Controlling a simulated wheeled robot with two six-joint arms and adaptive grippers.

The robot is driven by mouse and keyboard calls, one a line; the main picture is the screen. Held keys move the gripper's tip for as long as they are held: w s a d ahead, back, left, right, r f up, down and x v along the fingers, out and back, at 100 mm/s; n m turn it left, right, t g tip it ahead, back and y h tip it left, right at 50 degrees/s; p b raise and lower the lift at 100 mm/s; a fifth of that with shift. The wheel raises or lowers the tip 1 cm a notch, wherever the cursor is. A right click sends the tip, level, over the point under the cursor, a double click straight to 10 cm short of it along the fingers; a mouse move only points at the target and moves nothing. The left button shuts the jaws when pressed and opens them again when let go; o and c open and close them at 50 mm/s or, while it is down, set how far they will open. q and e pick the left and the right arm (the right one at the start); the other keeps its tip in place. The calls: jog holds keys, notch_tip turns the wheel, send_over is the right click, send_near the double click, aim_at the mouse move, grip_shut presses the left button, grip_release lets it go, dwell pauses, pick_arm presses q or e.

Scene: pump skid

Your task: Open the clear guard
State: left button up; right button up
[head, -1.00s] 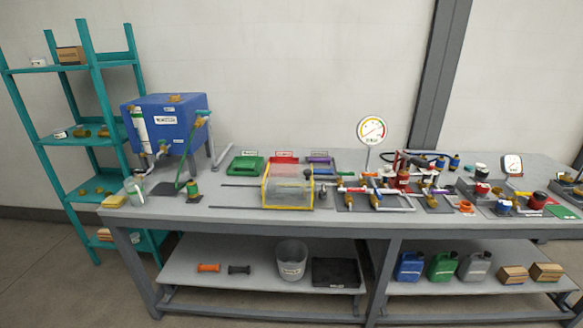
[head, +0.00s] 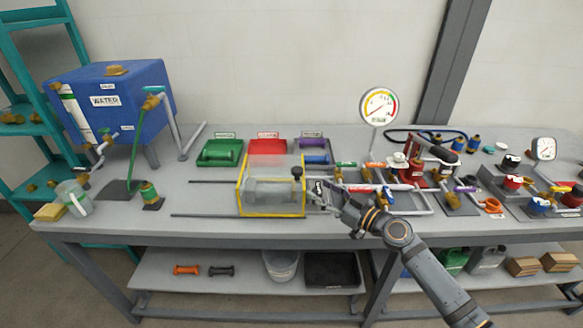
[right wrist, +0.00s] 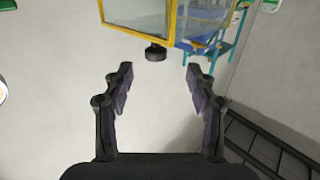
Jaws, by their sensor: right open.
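The clear guard (head: 243,198) is a see-through box with yellow edges on the bench, left of the picture's middle. A black knob (head: 297,172) sticks out at its right side. In the right wrist view the guard's yellow frame (right wrist: 130,33) is at the top, with the knob (right wrist: 155,53) below its edge. My right gripper (head: 318,192) is just right of the guard in the head view. Its fingers (right wrist: 158,78) are apart and empty, with the knob ahead of the gap and no visible contact. My left gripper is not in view.
Two thin rails (head: 205,215) run left from the guard along the bench. Green (head: 220,150), red (head: 268,146) and purple trays stand behind. Pipe fittings and a round gauge (head: 380,105) crowd the right. The bench left of the guard is mostly clear.

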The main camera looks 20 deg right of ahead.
aim_at(302, 174)
jog(key=p+x, duration=0.1)
jog(key=x, duration=0.2)
jog(key=p+x, duration=0.1)
jog(key=x, duration=0.2)
jog(key=r+p+x, duration=0.1)
jog(key=p+x, duration=0.1)
jog(key=x, duration=0.1)
jog(key=shift+w+d+r, duration=0.1)
jog(key=shift+w+d, duration=0.15)
jog(key=shift+w, duration=0.1)
jog(key=shift+w+a, duration=0.35)
jog(key=shift+w, duration=0.2)
grip_shut()
